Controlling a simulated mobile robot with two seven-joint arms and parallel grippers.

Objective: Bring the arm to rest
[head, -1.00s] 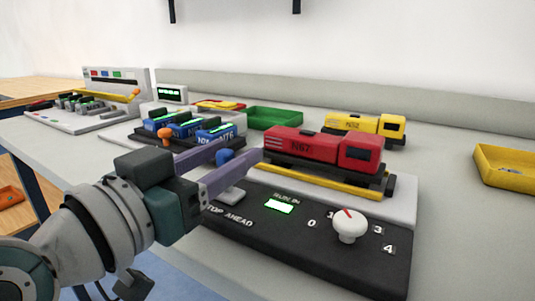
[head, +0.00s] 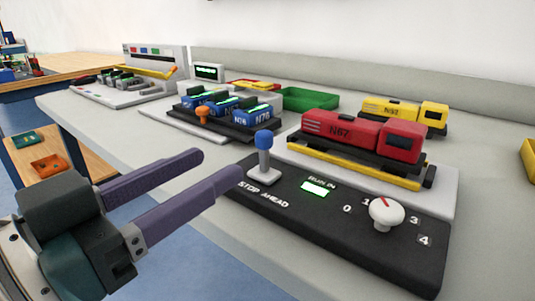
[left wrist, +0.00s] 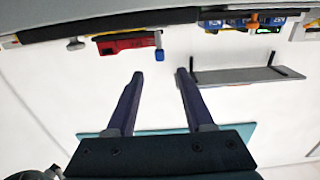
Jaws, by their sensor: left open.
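My left gripper (head: 215,170) is open and empty in the head view, with its two purple fingers apart. It is at the front left of the control box (head: 330,235), off the table's front edge and short of the blue-topped lever (head: 264,142). The lever stands about upright beside the words STOP AHEAD. In the left wrist view the open fingers (left wrist: 158,75) have nothing between them, and the lever's blue knob (left wrist: 159,55) shows beyond them. The red N67 locomotive (head: 360,135) stands on its track behind the box. My right gripper is not in view.
A white dial (head: 387,212) and a lit RUN IN display (head: 317,188) are on the box. Blue engines (head: 225,105), a green tray (head: 308,98) and a yellow locomotive (head: 403,113) are farther back. Grey table (head: 130,125) is bare at the front left.

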